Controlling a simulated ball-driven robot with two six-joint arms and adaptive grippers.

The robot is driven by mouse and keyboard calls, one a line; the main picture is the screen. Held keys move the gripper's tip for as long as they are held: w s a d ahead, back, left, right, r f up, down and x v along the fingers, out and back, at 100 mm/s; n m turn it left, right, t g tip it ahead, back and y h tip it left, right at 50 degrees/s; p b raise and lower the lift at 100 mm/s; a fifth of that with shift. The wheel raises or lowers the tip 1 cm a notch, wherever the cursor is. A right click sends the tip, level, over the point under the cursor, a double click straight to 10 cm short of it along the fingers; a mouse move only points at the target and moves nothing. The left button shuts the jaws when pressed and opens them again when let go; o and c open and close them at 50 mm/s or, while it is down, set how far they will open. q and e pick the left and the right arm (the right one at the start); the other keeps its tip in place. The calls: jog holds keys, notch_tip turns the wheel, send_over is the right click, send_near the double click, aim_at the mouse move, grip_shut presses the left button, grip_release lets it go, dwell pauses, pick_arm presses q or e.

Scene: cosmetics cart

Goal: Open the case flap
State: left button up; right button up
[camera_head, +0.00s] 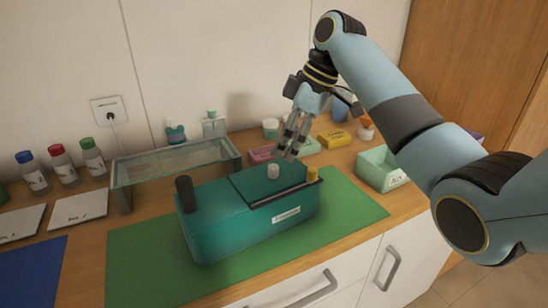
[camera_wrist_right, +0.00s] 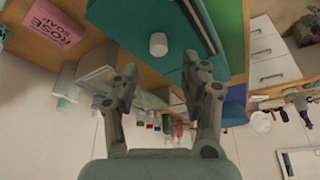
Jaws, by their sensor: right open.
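A teal case (camera_head: 225,230) stands on a green mat (camera_head: 345,205) on the wooden counter. Its flap (camera_head: 250,187) lies flat on top, with a small white knob (camera_head: 272,171) on it. My right gripper (camera_head: 290,150) is open and empty, above and behind the flap near the knob. In the right wrist view the knob (camera_wrist_right: 158,44) shows beyond the open fingers (camera_wrist_right: 160,85), apart from them. My left gripper is not in view.
A glass stand (camera_head: 170,170) is behind the case on the left. Several bottles (camera_head: 62,163) and white cards (camera_head: 78,208) are farther left. Soap boxes, including a yellow one (camera_head: 337,138), and jars stand behind the gripper. A pale green bin (camera_head: 380,170) is to the right.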

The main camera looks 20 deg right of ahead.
aim_at(274, 166)
jog(key=x, duration=0.5)
jog(key=shift+w+a+f, duration=0.1)
jog(key=shift+f, duration=0.3)
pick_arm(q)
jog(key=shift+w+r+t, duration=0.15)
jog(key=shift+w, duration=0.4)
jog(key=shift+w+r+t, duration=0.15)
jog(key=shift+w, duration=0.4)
pick_arm(e)
jog(key=c, duration=0.4)
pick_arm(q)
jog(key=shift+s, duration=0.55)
pick_arm(e)
grip_shut()
